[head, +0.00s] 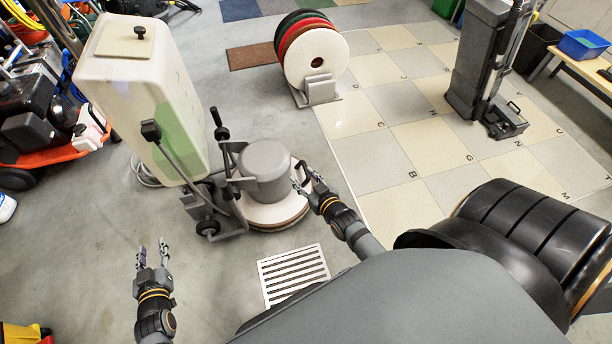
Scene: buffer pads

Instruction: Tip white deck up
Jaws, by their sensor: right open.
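The floor machine has a round white deck (277,213) lying flat and low at the floor, with a brown rim under it. A grey motor housing (264,170) sits on top of the deck. A dark handle (172,165) and a wheeled frame (212,213) are at its left side. My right gripper (306,182) is open at the deck's right edge, beside the motor housing. I cannot tell if it touches the deck. My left gripper (151,251) is open and empty over bare floor, to the lower left of the machine.
A tall cream tank (135,75) stands behind the machine's handle. A floor grate (293,274) lies in front of the deck. A rack of round pads (316,60) stands behind.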

